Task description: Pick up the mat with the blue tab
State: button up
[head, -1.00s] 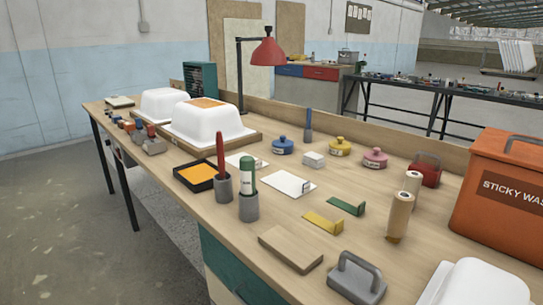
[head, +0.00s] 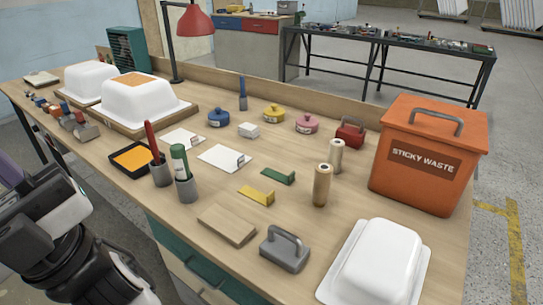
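Two flat white sheets lie on the workbench in the head view, and they look like the mats. The nearer, larger one (head: 219,157) has a small upright tag at its right edge. The farther one (head: 181,139) also has a small tag at its right end. The tags are too small for me to tell which is blue. Both sheets lie apart from my arm, which shows at the lower left. I cannot make out my gripper's fingertips in this view.
A black tray with an orange pad (head: 131,158) is to the left. Yellow (head: 257,196) and green (head: 279,177) scrapers lie to the right. An orange bin (head: 430,155) stands at the right.

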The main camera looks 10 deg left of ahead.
aim_at(229, 161)
jog(key=j+z, duration=0.85)
jog(key=j, duration=0.25)
jog(key=k+j+z, duration=0.1)
jog(key=j, duration=0.25)
jog(key=k+j+z, duration=0.15)
jog(key=j, duration=0.2)
jog(key=k+j, duration=0.1)
jog(key=j, duration=0.35)
jog(key=k+j, duration=0.1)
jog(key=j, duration=0.35)
jog(key=k+j, duration=0.1)
jog(key=j, duration=0.35)
jog(key=k+j, duration=0.1)
jog(key=j, duration=0.4)
jog(key=i, duration=0.9)
jog(key=l+z, duration=0.05)
